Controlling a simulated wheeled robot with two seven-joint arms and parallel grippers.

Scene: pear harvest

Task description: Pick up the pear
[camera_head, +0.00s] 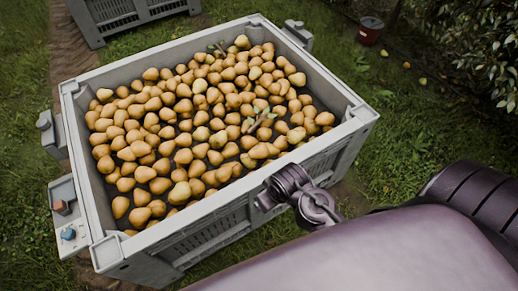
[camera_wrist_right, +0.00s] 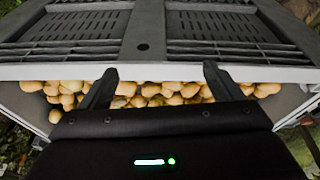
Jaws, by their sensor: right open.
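Many yellow-brown pears (camera_head: 200,135) fill the floor of a large grey bin (camera_head: 88,235) in the head view. Which single pear is meant cannot be told. My right gripper (camera_wrist_right: 160,84) is open and empty in the wrist view, its two dark fingers spread apart. The fingertips appear close to the bin's pale rim (camera_wrist_right: 160,72), with a row of pears (camera_wrist_right: 150,92) showing between and beside them. In the head view, the end of my right arm is at the bin's near right wall, mostly seen from behind, its fingers not clear. My left gripper is out of view.
Leafy sprigs (camera_head: 262,122) lie among the pears. A second grey bin (camera_head: 120,22) stands at the upper left. A red bucket (camera_head: 370,32) and a few loose pears (camera_head: 406,65) are on the grass to the right. The bin's raised walls surround the fruit.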

